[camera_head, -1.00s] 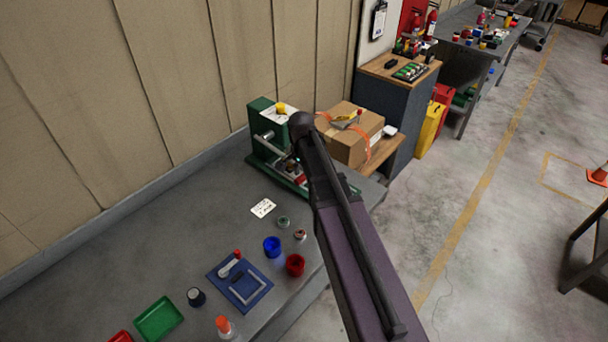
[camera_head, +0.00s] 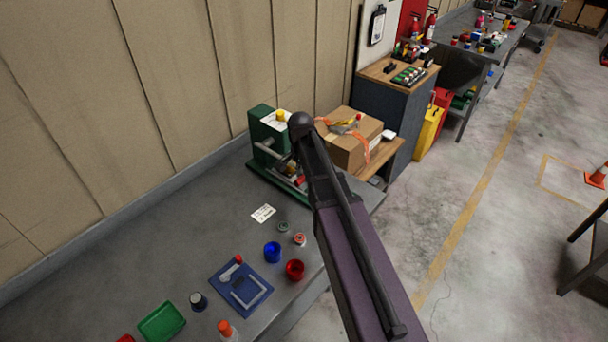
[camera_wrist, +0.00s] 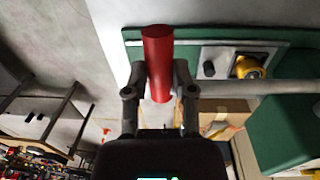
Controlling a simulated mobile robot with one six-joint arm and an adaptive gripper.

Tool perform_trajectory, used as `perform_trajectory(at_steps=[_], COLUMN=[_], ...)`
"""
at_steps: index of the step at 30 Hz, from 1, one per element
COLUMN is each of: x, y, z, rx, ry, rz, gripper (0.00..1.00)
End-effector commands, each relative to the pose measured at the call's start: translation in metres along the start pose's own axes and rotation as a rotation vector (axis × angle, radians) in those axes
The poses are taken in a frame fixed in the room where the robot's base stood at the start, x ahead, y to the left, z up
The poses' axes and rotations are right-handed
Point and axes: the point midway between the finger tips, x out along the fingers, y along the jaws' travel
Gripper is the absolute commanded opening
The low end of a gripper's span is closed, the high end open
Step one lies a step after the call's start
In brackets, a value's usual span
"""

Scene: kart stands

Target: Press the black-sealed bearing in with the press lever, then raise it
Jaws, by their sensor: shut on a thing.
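The green press (camera_head: 268,135) stands at the back of the grey bench, partly behind my arm. Its red lever handle (camera_wrist: 158,50) is between the fingers of my gripper (camera_wrist: 160,82) in the wrist view. The gripper is shut on it, one finger on each side. In the head view a bit of red (camera_head: 301,181) shows beside my arm, low at the press. A pale bar crosses the wrist view beside the green frame. My arm hides most of the gripper and the pressing area in the head view. I cannot make out the black-sealed bearing.
A white card (camera_head: 263,214) lies before the press. Two small ring-like parts, a blue cup (camera_head: 272,252), a red cup (camera_head: 295,269) and a blue tray (camera_head: 241,288) are on the bench. A cardboard box (camera_head: 348,150) stands right of the press.

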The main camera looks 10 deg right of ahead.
Motion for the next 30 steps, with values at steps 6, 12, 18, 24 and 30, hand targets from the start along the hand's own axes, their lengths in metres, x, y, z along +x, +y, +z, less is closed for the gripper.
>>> perform_trajectory(at_steps=[6,12,18,24,30], x=[-0.034,-0.058,-0.077,-0.087,-0.090], y=[-0.005,-0.012,-0.020,-0.026,-0.028], z=[0.000,0.000,0.000,0.000,0.001], rx=[-0.002,-0.003,-0.003,-0.003,-0.004], ry=[0.000,0.000,-0.001,-0.001,-0.001], rz=[-0.006,-0.009,-0.011,-0.011,-0.011], gripper=[0.00,0.00,0.00,0.00,0.00])
